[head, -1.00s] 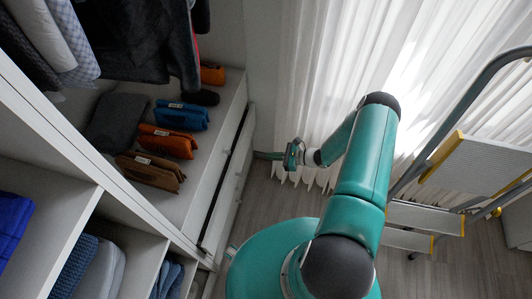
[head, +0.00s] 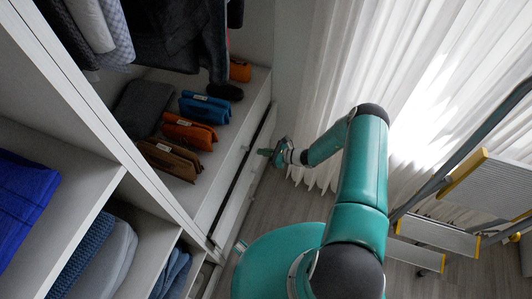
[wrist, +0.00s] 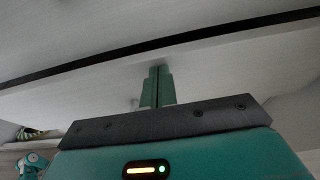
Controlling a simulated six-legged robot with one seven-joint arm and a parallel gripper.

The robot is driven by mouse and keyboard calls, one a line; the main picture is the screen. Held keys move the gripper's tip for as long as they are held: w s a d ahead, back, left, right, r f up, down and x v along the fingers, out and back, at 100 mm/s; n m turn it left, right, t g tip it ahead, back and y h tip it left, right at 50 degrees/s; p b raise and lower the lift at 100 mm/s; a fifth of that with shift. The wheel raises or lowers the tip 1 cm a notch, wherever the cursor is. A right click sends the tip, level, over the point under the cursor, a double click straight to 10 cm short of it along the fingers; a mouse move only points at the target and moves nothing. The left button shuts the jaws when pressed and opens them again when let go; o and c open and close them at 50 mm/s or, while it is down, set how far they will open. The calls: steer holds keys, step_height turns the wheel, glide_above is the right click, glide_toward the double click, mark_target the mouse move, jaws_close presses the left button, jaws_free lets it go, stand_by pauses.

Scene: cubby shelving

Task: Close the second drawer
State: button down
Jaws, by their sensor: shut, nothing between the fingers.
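The white drawer (head: 236,189) is in the low cabinet under the folded clothes in the head view. A long dark gap runs between it and the cabinet top, so it appears to stand slightly out. In the wrist view the pale drawer front (wrist: 225,68) lies below a dark slit. My gripper (head: 264,152) is shut and empty, with its tips at the drawer front, near its far part. In the wrist view the green fingers (wrist: 157,72) are together and overlap the pale front. I cannot tell whether they press on it.
Folded clothes and pouches (head: 190,132) lie on the cabinet top, with clothes hanging above. Open cubbies (head: 95,235) are at the lower left. A white curtain (head: 330,80) hangs behind. A step ladder (head: 440,235) stands at the right. Bare floor (head: 300,205) lies between.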

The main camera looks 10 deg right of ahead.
mark_target(255, 149)
steer(key=w+a, duration=0.2)
steer(key=a, duration=0.1)
steer(key=shift+w+a, duration=0.15)
steer(key=shift+a, duration=0.15)
steer(key=shift+w+a+r, duration=0.1)
steer(key=shift+a, duration=0.05)
steer(key=shift+d, duration=0.2)
steer(key=f+v, duration=0.1)
steer(key=v, duration=1.3)
steer(key=shift+s+d, duration=0.2)
steer(key=shift+d, duration=0.1)
steer(key=shift+f, duration=0.1)
